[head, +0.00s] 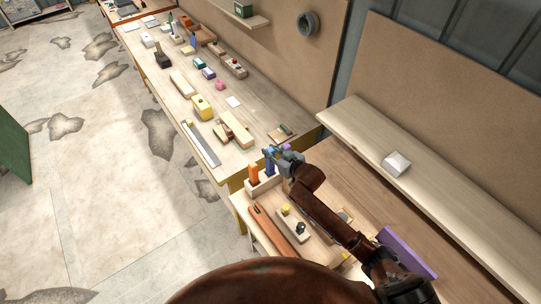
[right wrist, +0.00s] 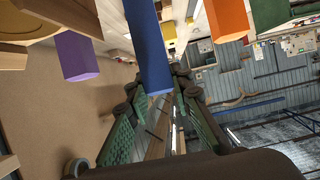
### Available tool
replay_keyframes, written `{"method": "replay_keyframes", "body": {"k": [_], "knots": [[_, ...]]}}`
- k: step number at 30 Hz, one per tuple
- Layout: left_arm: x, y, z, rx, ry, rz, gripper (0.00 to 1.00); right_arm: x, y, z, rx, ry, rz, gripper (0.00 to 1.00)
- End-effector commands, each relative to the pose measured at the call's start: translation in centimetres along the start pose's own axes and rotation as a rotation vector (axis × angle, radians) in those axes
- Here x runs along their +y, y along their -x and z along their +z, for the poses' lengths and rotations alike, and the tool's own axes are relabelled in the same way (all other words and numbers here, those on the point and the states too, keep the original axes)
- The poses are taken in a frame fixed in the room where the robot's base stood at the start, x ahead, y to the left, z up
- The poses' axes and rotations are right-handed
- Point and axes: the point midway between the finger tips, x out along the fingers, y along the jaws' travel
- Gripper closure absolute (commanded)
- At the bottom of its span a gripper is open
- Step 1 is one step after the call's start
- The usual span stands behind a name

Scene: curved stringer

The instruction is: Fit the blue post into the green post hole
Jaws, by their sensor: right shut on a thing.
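My right gripper (head: 279,155) is over the pale wooden block (head: 264,186) on the near bench. In the right wrist view its two green-padded fingers (right wrist: 158,100) are shut on the end of the blue post (right wrist: 149,45). The blue post also shows in the head view (head: 268,154), partly behind the gripper. An orange post (head: 253,173) stands in the block; it also shows in the right wrist view (right wrist: 227,18). The green post hole cannot be made out. My left gripper is not in view.
A wooden tray (head: 293,224) with small parts and a reddish-brown bar (head: 268,232) lie near the block. A purple panel (head: 407,252) is at the right. A shelf with a white box (head: 396,163) runs alongside. A long bench of parts (head: 183,88) extends beyond.

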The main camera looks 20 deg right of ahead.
Motion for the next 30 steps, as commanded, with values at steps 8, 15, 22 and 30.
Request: {"method": "replay_keyframes", "body": {"k": [8, 15, 22, 30], "knots": [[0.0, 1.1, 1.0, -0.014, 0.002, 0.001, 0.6, 0.2, -1.5, 2.7, 0.0, -0.001, -0.001, 1.0], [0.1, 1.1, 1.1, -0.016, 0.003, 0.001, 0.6, 0.2, -1.7, 3.1, 0.001, 0.001, -0.001, 1.0], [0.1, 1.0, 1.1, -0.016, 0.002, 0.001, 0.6, 0.2, -1.8, 3.4, 0.0, 0.0, -0.001, 0.76], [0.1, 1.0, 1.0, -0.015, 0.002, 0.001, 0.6, 0.2, -1.8, 3.4, 0.0, 0.0, -0.001, 0.62]]}}
